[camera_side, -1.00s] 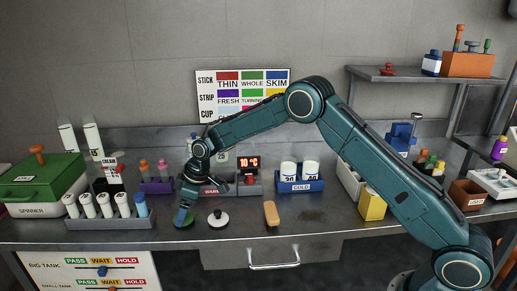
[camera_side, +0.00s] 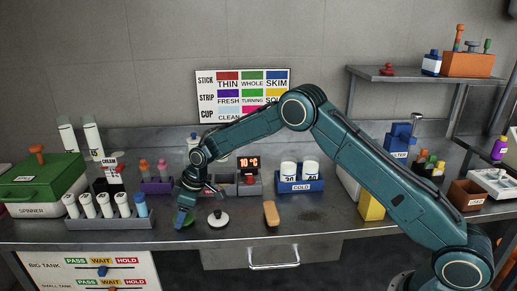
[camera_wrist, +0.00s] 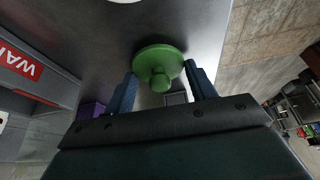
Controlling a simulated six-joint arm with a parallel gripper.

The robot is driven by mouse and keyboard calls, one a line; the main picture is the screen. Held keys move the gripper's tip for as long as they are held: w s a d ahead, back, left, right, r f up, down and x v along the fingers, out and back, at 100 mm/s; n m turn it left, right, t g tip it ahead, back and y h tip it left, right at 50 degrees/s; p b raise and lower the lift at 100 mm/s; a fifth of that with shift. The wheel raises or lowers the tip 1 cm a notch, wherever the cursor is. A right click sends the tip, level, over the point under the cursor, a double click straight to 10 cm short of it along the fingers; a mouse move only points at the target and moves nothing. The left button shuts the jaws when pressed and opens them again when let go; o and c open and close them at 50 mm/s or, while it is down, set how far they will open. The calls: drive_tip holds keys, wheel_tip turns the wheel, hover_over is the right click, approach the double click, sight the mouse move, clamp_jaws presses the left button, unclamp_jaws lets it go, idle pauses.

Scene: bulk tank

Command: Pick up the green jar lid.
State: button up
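The green jar lid (camera_wrist: 158,55) lies on the steel bench, with its round knob (camera_wrist: 160,82) showing clearly in the wrist view. In the side view the lid (camera_side: 188,223) is mostly hidden behind my gripper. My gripper (camera_wrist: 162,80) is open, with one blue finger on each side of the knob and a clear gap to it on both sides. In the side view my gripper (camera_side: 182,222) points down at the lid, low over the bench near its front edge. I cannot tell whether the fingertips touch the lid.
A white lid with a dark knob (camera_side: 218,219) lies just right. A wooden-topped brush-like block (camera_side: 271,214) lies further right. A tube rack (camera_side: 110,222) stands close on the left, and a purple holder (camera_side: 157,186) and a WARM block (camera_wrist: 40,75) behind. The front edge is near.

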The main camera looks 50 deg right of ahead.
drive_tip(key=shift+c, duration=0.5)
drive_tip(key=shift+r, duration=0.2)
wheel_tip(320, 180, up, 20)
drive_tip(key=shift+f, duration=0.15)
idle(0.3)
idle(0.5)
drive_tip(key=shift+d, duration=0.65)
drive_tip(key=s+d+m, duration=0.1)
drive_tip(key=d, duration=0.4)
drive_tip(key=s+d+f, duration=0.1)
drive_tip(key=d, duration=0.5)
drive_tip(key=s+d+m, duration=0.1)
drive_tip(key=d, duration=0.4)
drive_tip(key=shift+d+f+m+t+h, duration=0.2)
drive_tip(key=shift+m+t+h, duration=0.1)
drive_tip(key=shift+h, duration=0.1)
drive_tip(key=s+d+f+m, duration=0.1)
drive_tip(key=s+d, duration=0.3)
drive_tip(key=d, duration=0.4)
drive_tip(key=s+d+m+h, duration=0.1)
drive_tip(key=s+d, duration=0.4)
drive_tip(key=d, duration=0.3)
drive_tip(key=shift+f+m+t, duration=0.3)
drive_tip(key=shift+f, duration=0.1)
drive_tip(key=shift+s+d, duration=0.45)
drive_tip(key=shift+d, duration=0.05)
